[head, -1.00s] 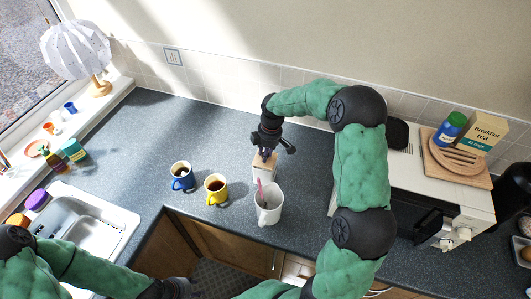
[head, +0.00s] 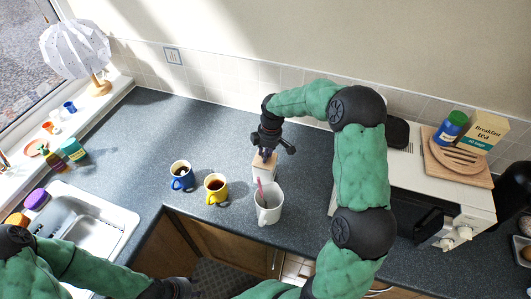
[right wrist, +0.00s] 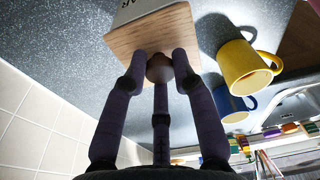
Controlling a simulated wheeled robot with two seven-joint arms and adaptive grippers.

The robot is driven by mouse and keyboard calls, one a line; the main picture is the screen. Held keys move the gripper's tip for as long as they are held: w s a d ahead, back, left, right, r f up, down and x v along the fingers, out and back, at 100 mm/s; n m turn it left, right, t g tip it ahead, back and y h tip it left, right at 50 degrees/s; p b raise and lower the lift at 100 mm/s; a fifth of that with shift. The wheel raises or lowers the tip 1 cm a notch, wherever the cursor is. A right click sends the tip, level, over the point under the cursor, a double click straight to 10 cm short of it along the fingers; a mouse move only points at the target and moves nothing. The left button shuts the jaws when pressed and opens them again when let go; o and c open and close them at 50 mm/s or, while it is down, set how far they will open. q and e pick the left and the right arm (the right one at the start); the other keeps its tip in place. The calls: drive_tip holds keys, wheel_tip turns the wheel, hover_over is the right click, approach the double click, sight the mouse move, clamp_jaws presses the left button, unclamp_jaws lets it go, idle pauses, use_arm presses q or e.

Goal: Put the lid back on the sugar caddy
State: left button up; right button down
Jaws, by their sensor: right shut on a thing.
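The sugar caddy (head: 264,171) is a small white box on the counter behind the grey-white mug. In the right wrist view its white wall (right wrist: 130,10) shows part of its lettering. The square wooden lid (right wrist: 124,42) lies over the caddy's top, with no clear gap on the sides that show. My right gripper (head: 266,153) points down over the caddy. Its fingers are shut on the lid's round wooden knob (right wrist: 160,68). My left gripper (head: 175,289) is at the bottom edge of the head view, away from the caddy; its fingers are not clear.
A large mug (head: 268,207) with a pink handle or stick in it stands just in front of the caddy. A yellow mug (head: 215,190) and a blue mug (head: 181,177) stand to the left. A white microwave (head: 445,205) is on the right. The counter behind the mugs is clear.

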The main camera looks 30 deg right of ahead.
drive_tip(key=shift+f, duration=0.15)
idle(0.6)
drive_tip(key=c, duration=0.9)
unclamp_jaws()
drive_tip(key=o, duration=0.5)
drive_tip(key=shift+c, duration=0.2)
drive_tip(key=shift+r+p, duration=2.15)
drive_tip(key=shift+r, duration=1.4)
